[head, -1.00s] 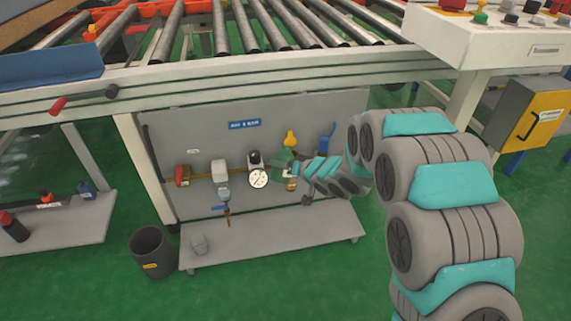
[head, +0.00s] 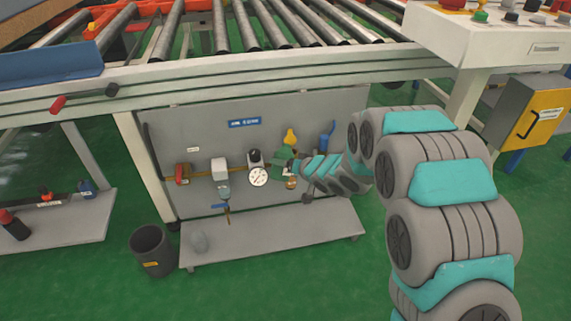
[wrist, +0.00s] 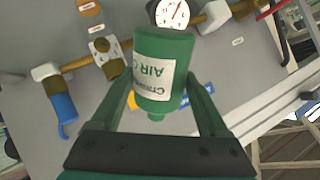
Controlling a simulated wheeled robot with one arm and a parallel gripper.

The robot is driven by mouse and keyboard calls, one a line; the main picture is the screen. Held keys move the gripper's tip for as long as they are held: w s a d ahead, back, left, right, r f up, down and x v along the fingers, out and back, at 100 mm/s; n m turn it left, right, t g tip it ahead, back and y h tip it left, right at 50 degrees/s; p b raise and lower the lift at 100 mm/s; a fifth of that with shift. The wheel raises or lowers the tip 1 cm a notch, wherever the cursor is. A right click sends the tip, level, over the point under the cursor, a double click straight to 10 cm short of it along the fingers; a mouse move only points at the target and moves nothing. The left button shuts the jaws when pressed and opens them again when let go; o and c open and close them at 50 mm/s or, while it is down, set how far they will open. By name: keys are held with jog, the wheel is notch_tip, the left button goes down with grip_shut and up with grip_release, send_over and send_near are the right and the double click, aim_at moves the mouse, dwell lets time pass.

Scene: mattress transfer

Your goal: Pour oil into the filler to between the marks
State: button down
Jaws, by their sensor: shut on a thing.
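My gripper (wrist: 160,105) is shut on a green oil bottle (wrist: 165,60) with a pale label, partly readable as "AIR". The bottle's narrow end points to the bottom of the wrist view. In the head view the bottle (head: 281,163) is small, in front of the panel and just right of the gauge. A grey fitting with brass parts (wrist: 103,47), perhaps the filler unit, is left of the bottle in the wrist view, apart from it. A small brass cup (head: 291,184) shows below the bottle in the head view. The marks and any oil level are too small to read.
A round gauge (head: 258,177) is close to the bottle. A blue-handled valve (wrist: 62,112) and a yellow item (head: 290,137) are nearby. A shelf (head: 285,238) juts out below, with a grey bin (head: 150,250) at left. The conveyor frame (head: 250,75) runs overhead.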

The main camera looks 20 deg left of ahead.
aim_at(288, 154)
jog(key=shift+r+g+p, duration=0.3)
jog(key=shift+r+p, duration=0.15)
jog(key=shift+p, duration=0.2)
jog(key=shift+w+r+m+g, duration=0.25)
jog(key=shift+r+m+g, duration=0.1)
jog(key=shift+r, duration=0.1)
jog(key=shift+w+r+m+g, duration=0.25)
jog(key=shift+r+g, duration=0.1)
jog(key=shift+r, duration=0.1)
dwell(3.6)
jog(key=shift+r, duration=0.2)
jog(key=shift+g+h, duration=0.3)
dwell(0.8)
